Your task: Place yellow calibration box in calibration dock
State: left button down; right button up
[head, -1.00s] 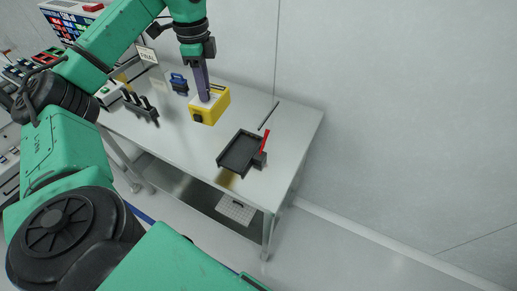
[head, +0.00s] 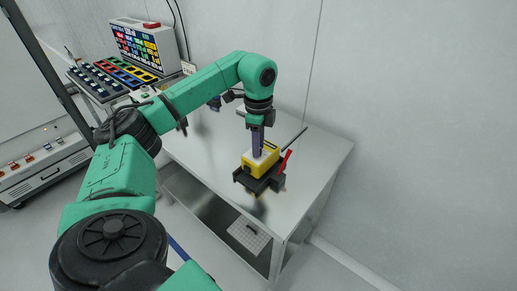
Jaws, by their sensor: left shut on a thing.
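The yellow calibration box (head: 251,166) has a pale top and a dark knob on its front. It sits over the black calibration dock (head: 267,185), a shallow tray with a red lever (head: 286,160) at its right side. From this view I cannot tell whether the box rests fully on the tray floor or is slightly above it. My left gripper (head: 258,150) points down from above, its fingers shut on the top of the box. The box hides most of the dock's inside. My right gripper is not in view.
The steel table (head: 325,160) has clear room right of the dock. A thin dark rod (head: 295,139) lies behind it. A control panel with coloured tiles (head: 137,46) stands at the back left. A lower shelf holds a white perforated plate (head: 249,235).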

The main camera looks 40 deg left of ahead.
pick_arm(q)
jog(key=shift+f, duration=0.7)
jog(key=shift+w+f, duration=0.15)
jog(key=shift+f, duration=0.15)
jog(key=c, duration=0.6)
grip_release()
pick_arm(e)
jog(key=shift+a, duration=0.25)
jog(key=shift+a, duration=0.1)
pick_arm(q)
notch_tip(320, 180, up, 8)
jog(key=shift+f, duration=0.1)
notch_tip(320, 180, up, 5)
jog(key=shift+f+p, duration=0.2)
jog(key=shift+p, duration=0.7)
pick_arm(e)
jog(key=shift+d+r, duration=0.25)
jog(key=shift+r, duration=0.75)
